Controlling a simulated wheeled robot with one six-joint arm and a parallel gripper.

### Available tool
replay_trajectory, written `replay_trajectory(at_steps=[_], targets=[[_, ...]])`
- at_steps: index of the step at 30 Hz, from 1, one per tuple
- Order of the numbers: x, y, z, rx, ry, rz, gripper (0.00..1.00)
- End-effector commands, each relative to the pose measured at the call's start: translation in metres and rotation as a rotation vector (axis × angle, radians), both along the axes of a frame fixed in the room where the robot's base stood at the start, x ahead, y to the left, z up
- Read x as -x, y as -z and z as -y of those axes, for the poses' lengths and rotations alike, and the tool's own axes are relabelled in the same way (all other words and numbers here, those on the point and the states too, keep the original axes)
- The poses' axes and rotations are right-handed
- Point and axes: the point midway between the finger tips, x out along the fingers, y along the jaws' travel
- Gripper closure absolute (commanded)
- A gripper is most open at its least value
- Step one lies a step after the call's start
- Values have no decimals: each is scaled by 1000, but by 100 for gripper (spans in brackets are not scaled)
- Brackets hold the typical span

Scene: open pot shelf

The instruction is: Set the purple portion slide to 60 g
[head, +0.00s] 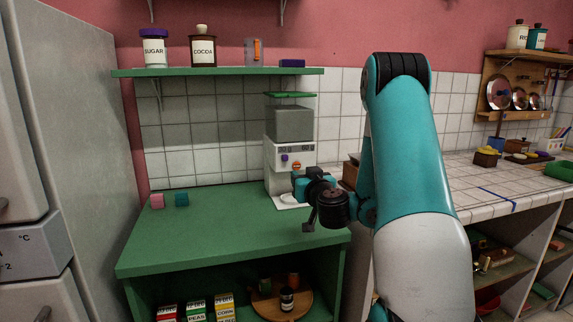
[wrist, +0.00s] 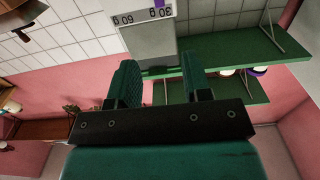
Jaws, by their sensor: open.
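A white dispenser (head: 282,183) with a clear hopper and green lid stands at the back of the green counter. Its purple portion slide (head: 285,158) sits left on the front panel, with an orange part to its right. The wrist view is inverted; the purple slide (wrist: 160,3) shows at its top edge. There it lies nearer what looks like the 30 g mark than the 60 g mark (wrist: 123,19). My gripper (head: 299,184) is in front of the dispenser, below the slide and apart from it. Its fingers (wrist: 158,77) are open and empty.
A green shelf (head: 220,72) above holds a sugar jar (head: 154,50), a cocoa jar (head: 202,48) and a clear container. The counter's front is clear.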

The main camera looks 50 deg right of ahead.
Motion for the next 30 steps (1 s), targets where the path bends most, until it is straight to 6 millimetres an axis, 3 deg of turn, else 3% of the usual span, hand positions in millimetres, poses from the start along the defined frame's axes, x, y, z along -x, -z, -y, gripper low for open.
replay_trajectory(at_steps=[15,30], targets=[[-47,-8,28,-1,2,-1,55],[-80,-9,49,1,3,-2,55]])
